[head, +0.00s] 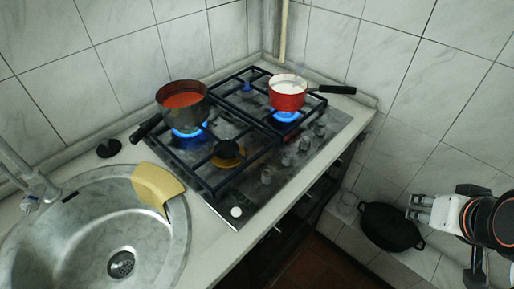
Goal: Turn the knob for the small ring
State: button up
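The gas hob (222,196) has a row of grey knobs along its right front side: one (266,175), another (287,158), another (304,143) and the far one (320,129). A white round knob or button (236,212) sits at the near corner. A small burner at the back (247,87) shows blue. The near burner with a brass-coloured cap (228,152) shows no flame. Which ring is the small one is not certain. My gripper (410,207) is at the right, pointing left, well away from the knobs. Its finger gap is too small to judge; nothing shows in it.
A dark pot with red contents (182,104) and a red saucepan with white contents (287,94) stand over blue flames. A sink (75,240) with a yellow cloth or sponge (158,186) lies left. A black pan (388,226) is low near the right wall. The counter's front edge lies between.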

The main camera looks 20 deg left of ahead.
aim_at(304, 146)
jog(key=u, duration=0.8)
jog(key=i+j+z, duration=0.15)
jog(key=i+z, duration=0.25)
jog(key=i, duration=0.05)
